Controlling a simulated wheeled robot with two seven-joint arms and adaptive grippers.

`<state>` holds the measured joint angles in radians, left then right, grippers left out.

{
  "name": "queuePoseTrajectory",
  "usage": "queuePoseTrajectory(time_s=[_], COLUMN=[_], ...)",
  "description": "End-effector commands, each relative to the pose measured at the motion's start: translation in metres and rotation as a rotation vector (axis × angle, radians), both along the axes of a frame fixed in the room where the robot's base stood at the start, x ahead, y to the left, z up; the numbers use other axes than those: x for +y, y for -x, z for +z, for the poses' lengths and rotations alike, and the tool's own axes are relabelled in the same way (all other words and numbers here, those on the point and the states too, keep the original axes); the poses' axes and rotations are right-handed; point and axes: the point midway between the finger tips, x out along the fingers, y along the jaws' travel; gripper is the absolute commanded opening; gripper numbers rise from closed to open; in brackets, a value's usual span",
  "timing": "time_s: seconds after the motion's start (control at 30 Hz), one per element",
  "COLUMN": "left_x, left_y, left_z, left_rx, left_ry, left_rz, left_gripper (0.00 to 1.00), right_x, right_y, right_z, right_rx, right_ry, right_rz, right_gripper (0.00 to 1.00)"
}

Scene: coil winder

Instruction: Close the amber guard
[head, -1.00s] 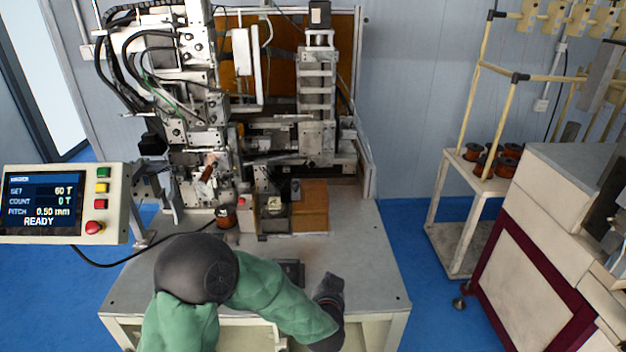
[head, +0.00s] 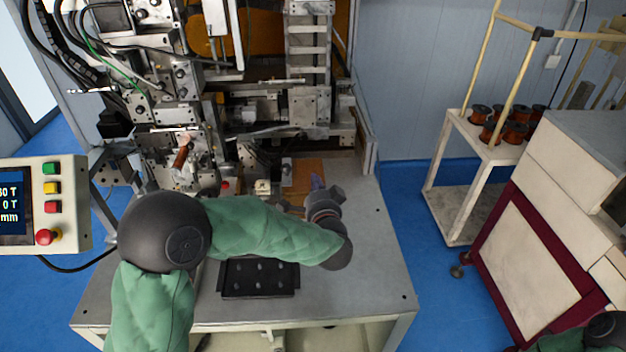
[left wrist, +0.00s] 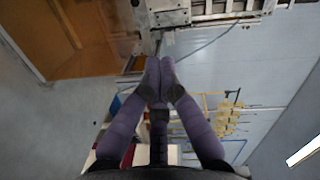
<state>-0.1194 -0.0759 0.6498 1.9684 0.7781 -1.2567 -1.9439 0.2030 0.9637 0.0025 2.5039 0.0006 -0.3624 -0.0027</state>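A large amber panel (head: 262,75) stands upright behind the coil winder. A smaller amber-orange piece (head: 303,172) is low on the table at the winder's front right. An amber surface with a brown edge (left wrist: 85,40) fills the upper left of the left wrist view; I cannot tell for sure which of the two it is. My left gripper (head: 317,182) is over the table, in front of the smaller amber piece in the head view. In the left wrist view its fingertips (left wrist: 160,72) are together with nothing between them. My right gripper is out of view.
The winder (head: 185,130) fills the table's back. A black tray (head: 258,278) lies near the front edge. The control panel (head: 62,205) stands at left. A spool rack (head: 480,150) and a cabinet (head: 555,200) stand at right. The table's front right is clear.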

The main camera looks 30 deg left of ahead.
Motion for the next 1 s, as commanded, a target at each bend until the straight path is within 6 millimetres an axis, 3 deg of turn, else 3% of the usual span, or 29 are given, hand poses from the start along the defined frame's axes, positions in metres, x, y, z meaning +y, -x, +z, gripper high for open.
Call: queuePoseTrajectory(time_s=[0.4,0.7,1.0], left_x=[0.046,0.077,0.08], left_y=[-0.063,-0.05,-0.048], left_z=[-0.009,-0.019,-0.019], left_rx=[0.0,0.0,0.0], left_ry=[0.001,0.001,0.001], left_rz=[0.002,0.001,0.0], left_gripper=[0.0,0.0,0.0], right_x=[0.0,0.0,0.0], right_y=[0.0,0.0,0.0], right_z=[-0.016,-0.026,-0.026], right_rx=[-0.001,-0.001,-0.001], right_ry=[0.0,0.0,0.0], right_rz=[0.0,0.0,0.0], right_gripper=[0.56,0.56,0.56])
